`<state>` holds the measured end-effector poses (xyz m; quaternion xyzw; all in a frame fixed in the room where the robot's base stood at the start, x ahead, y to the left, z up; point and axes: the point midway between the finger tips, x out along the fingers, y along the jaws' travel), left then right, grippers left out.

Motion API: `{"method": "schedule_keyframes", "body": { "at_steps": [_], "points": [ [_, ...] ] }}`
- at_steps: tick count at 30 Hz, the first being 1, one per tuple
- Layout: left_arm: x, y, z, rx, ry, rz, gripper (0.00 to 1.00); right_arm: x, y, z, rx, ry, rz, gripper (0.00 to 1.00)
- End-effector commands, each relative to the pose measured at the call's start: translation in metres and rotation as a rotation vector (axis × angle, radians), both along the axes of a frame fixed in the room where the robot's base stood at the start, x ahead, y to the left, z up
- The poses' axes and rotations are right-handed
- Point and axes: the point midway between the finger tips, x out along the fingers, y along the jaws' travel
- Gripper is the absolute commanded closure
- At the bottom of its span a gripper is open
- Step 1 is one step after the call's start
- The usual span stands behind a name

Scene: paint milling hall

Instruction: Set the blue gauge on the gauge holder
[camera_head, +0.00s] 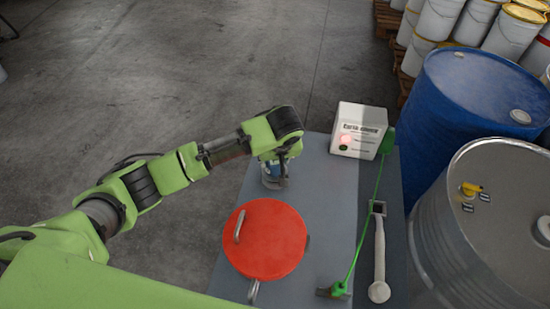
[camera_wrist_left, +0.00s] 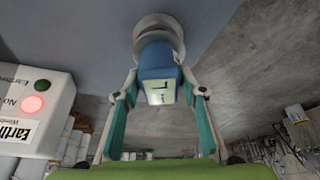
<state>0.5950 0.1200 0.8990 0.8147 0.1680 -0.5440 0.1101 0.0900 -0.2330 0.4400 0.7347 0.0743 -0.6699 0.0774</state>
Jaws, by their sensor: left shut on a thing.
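The blue gauge (camera_wrist_left: 155,65), a small block with a pale label, is between the two fingers of my left gripper (camera_wrist_left: 164,85) in the left wrist view. In the head view my left gripper (camera_head: 275,163) points down at the far left part of the grey table, shut on the gauge (camera_head: 270,170). A pale grey round piece, likely the gauge holder (camera_wrist_left: 158,24), is right at the gauge's far end. I cannot tell whether the gauge touches it or is seated. The gripper hides much of this spot in the head view. My right gripper is not in view.
A red round lid (camera_head: 268,240) with handles lies nearer on the table (camera_head: 318,180). A white earthing box (camera_head: 358,130) with a red light is to the right. A green rod (camera_head: 371,210) and pale tool (camera_head: 379,255) lie near the right edge, by blue (camera_head: 470,110) and grey drums (camera_head: 450,255).

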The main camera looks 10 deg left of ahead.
Motion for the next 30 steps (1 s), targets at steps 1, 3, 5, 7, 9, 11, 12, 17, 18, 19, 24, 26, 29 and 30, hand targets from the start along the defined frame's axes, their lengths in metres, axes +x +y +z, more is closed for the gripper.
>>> {"method": "schedule_keyframes", "body": {
  "at_steps": [1,3,5,7,9,11,12,17,18,19,24,26,29,30],
  "points": [
    [0.001,0.0,0.001,0.0,-0.002,0.0,0.95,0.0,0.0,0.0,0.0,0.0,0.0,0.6],
    [0.001,0.0,0.001,0.0,-0.002,0.0,0.95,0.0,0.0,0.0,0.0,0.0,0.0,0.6],
    [0.001,0.0,0.001,0.0,-0.001,0.0,0.95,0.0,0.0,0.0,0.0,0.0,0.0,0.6],
    [0.001,0.0,0.0,0.0,-0.001,0.0,0.95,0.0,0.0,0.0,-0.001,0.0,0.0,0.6],
    [0.0,0.0,-0.002,0.0,-0.001,0.0,0.95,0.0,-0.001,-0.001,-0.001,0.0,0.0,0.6],
    [0.0,0.0,-0.003,0.0,-0.001,0.0,0.95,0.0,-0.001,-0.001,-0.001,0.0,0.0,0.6],
    [0.0,0.0,-0.004,-0.001,0.0,0.0,0.95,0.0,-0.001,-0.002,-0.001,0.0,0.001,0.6],
    [0.0,0.0,-0.008,0.0,-0.001,0.0,0.95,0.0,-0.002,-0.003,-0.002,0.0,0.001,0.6],
    [0.0,0.0,-0.009,0.0,-0.001,0.0,0.95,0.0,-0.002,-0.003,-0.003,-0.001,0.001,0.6],
    [0.0,0.0,-0.01,0.0,-0.001,0.0,0.95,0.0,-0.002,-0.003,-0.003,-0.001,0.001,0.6],
    [0.001,0.0,-0.014,0.0,-0.001,0.001,0.95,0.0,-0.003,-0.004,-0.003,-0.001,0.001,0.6],
    [0.001,0.0,-0.016,0.0,-0.001,0.001,0.95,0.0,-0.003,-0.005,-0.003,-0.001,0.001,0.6],
    [0.0,0.0,-0.018,-0.001,-0.001,0.001,0.95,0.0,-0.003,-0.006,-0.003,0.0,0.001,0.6],
    [0.001,0.0,-0.018,-0.001,-0.001,0.001,0.57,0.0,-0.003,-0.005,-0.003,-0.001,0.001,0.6]
  ]
}}
